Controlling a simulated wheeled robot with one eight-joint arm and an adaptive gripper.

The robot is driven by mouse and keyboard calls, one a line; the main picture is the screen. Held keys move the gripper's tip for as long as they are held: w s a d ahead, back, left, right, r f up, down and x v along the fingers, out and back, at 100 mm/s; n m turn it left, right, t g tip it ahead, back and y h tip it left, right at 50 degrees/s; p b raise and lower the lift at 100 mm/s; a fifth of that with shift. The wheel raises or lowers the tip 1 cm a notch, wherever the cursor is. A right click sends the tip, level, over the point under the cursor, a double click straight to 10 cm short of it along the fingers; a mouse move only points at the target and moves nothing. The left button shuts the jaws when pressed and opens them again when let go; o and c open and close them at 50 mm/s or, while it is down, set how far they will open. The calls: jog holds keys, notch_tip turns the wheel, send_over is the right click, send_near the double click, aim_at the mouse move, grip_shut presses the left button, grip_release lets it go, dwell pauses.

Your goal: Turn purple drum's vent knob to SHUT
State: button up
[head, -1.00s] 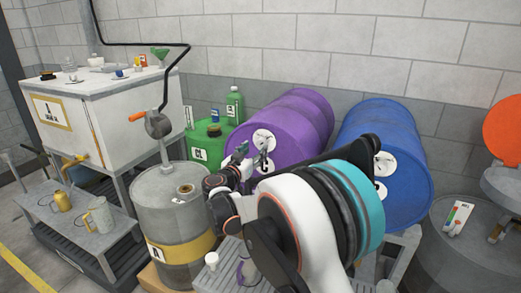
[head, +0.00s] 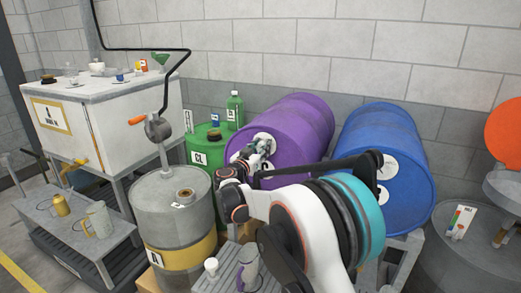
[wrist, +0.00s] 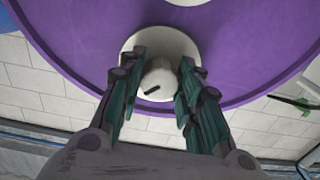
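The purple drum (head: 300,120) lies on its side at the back, its round end towards me; it fills the upper part of the wrist view (wrist: 70,25). A pale vent knob (wrist: 158,76) with a short dark mark sits on a round whitish plate (wrist: 160,38) near the drum's rim. My gripper (wrist: 160,80) is open, its two dark green fingers on either side of the knob, with narrow gaps showing. In the head view, my gripper (head: 264,147) is at the drum's end and covers the knob. I cannot read any SHUT marking.
A blue drum (head: 385,150) lies to the right of the purple one. A green container (head: 207,148) stands to the left, behind a grey drum (head: 172,220) with a yellow band and crank.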

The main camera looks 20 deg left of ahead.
dwell(0.3)
jog(key=n+p, duration=0.1)
jog(key=n, duration=0.3)
jog(key=shift+n, duration=0.4)
jog(key=n+p, duration=0.1)
jog(key=n, duration=0.3)
jog(key=shift+n, duration=0.3)
jog(key=n+p, duration=0.1)
jog(key=n, duration=0.3)
jog(key=shift+n, duration=2.2)
jog(key=o, duration=1)
jog(key=shift+o, duration=0.2)
jog(key=shift+s, duration=0.15)
